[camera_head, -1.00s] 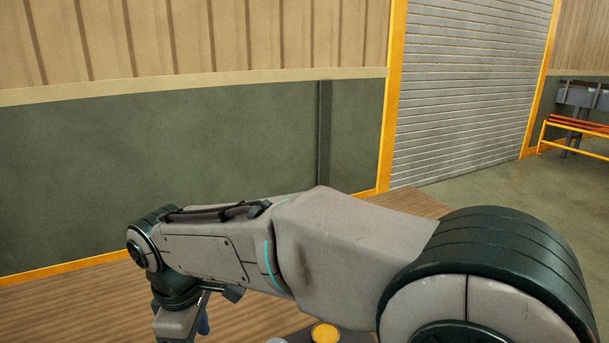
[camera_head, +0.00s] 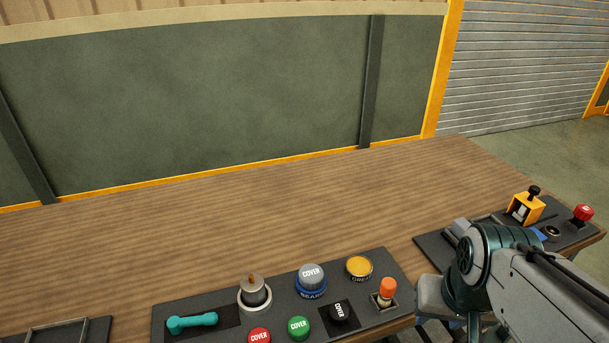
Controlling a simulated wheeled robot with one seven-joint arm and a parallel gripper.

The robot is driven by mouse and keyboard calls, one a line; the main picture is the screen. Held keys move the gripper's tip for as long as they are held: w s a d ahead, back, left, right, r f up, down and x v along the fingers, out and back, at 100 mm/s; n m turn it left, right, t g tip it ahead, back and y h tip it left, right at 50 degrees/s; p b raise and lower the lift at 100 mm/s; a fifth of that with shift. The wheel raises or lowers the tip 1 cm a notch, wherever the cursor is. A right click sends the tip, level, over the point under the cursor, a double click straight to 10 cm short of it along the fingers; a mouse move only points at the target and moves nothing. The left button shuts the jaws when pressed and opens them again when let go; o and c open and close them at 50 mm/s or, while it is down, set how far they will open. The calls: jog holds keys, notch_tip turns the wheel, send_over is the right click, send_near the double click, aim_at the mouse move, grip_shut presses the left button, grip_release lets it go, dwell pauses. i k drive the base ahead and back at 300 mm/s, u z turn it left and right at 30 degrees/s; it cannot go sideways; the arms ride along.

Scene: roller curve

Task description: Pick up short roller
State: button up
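I cannot tell a short roller for certain in this view. A teal piece with thick ends and a thinner middle (camera_head: 192,322) lies on the dark panel (camera_head: 215,296) at the lower left. A grey cylinder with a brown top (camera_head: 253,289) stands in a pale ring on the same panel. My arm (camera_head: 545,280) comes in from the lower right, with its wrist end bent down beside the panel's right side. My gripper's fingers are not visible; they are below the picture or hidden behind the arm.
The dark panel also bears covers, including a grey one (camera_head: 312,275), a yellow one (camera_head: 358,267) and a green one (camera_head: 299,326), plus an orange-topped piece (camera_head: 386,291). A second dark panel (camera_head: 434,247) is partly behind my arm. The wooden table (camera_head: 210,225) is clear behind.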

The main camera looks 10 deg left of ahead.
aim_at(252, 284)
jog(key=u, duration=1.45)
jog(key=k, duration=0.5)
jog(key=z, duration=0.8)
jog(key=i, duration=0.6)
jog(key=u, duration=0.7)
